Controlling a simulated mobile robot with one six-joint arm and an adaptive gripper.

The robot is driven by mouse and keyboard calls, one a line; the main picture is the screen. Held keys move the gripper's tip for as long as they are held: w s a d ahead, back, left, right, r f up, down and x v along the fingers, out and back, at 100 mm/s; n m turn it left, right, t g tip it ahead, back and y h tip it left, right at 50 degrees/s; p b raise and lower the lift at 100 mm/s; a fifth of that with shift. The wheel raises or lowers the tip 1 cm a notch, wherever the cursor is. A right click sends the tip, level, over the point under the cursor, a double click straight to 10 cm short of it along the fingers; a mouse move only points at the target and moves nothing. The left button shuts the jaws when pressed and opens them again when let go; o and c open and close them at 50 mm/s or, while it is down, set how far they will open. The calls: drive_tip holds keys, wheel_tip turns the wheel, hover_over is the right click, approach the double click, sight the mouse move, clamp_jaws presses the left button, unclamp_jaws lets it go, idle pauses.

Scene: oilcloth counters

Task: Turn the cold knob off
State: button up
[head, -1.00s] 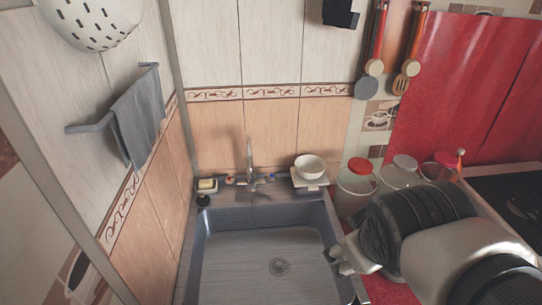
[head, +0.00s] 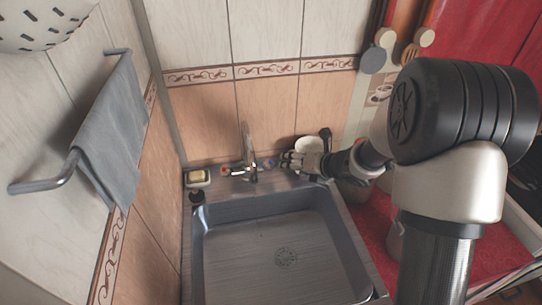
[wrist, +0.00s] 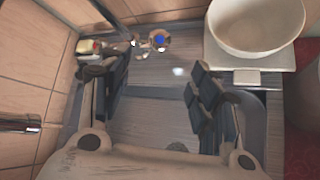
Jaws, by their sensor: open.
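The tap (head: 250,160) stands upright behind the sink, with a red-marked knob (head: 226,171) on its left and the blue-marked cold knob (head: 269,163) on its right. My gripper (head: 287,159) is just right of the cold knob, fingers pointing left towards it. In the wrist view my gripper (wrist: 155,78) has its fingers spread wide with nothing between them. The blue cap of the cold knob (wrist: 159,40) shows ahead of the gap between the fingers, apart from both. I cannot tell which way the knob is turned.
A white bowl (head: 309,145) stands right behind my gripper; in the wrist view the bowl (wrist: 255,25) rests on a white square stand (wrist: 248,57). The sink basin (head: 270,245) is empty.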

sight(271, 163)
drive_tip(key=b+x, duration=0.3)
drive_tip(key=x, duration=1.4)
drive_tip(key=shift+c, duration=0.2)
drive_tip(key=c, duration=1)
drive_tip(key=shift+m+h+b, duration=0.3)
drive_tip(key=shift+m+h, duration=0.1)
drive_tip(key=shift+m, duration=0.3)
drive_tip(key=shift+m+h, duration=0.6)
drive_tip(key=shift+m, duration=0.5)
drive_tip(key=o, duration=1)
drive_tip(key=shift+o, duration=0.2)
drive_tip(key=shift+d, duration=0.1)
drive_tip(key=v, duration=1.2)
